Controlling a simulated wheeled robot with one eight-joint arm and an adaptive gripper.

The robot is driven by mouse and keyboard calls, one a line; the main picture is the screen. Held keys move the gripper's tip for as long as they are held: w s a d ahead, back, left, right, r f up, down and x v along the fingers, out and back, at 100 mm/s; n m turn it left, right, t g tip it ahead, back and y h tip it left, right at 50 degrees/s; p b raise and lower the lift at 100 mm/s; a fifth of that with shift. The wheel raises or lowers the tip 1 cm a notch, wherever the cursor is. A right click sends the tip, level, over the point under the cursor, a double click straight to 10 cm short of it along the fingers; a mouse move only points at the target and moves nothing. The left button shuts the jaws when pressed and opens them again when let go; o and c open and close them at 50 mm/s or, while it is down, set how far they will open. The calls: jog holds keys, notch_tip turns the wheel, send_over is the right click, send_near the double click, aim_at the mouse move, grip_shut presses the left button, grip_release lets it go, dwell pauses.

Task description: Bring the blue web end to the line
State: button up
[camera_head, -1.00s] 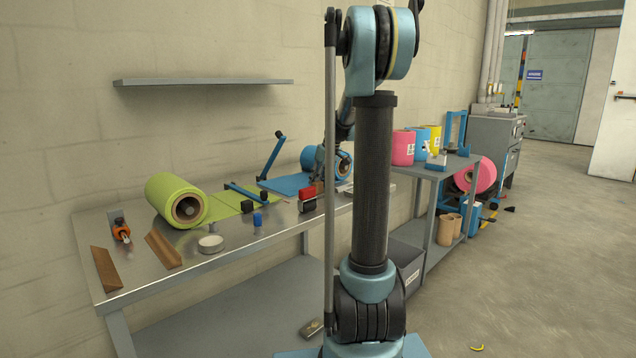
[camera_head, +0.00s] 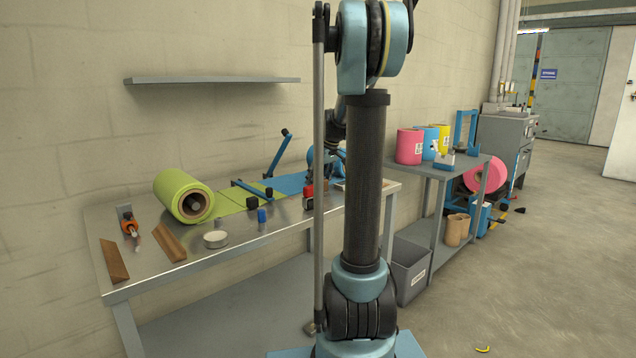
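The blue web (camera_head: 285,183) lies flat on the steel table, running left from the blue roll (camera_head: 316,163). My arm hides most of that roll. The green web (camera_head: 229,200) runs from the green roll (camera_head: 184,195) towards the blue web. A blue bar (camera_head: 252,190) with dark ends lies across the green web near where the two colours come close. I cannot make out a marked line or the exact blue end. My gripper is around the blue roll's side of the table, largely behind my own arm; its fingers cannot be made out.
On the steel table (camera_head: 240,241) are a white tape roll (camera_head: 215,239), a small blue item (camera_head: 262,215), a red-and-black item (camera_head: 308,195) and two brown angled pieces (camera_head: 169,242). A raised blue lever (camera_head: 279,152) stands behind the web. A shelf (camera_head: 215,80) hangs above.

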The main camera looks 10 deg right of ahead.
jog(key=v, duration=1.2)
jog(key=shift+d, duration=0.1)
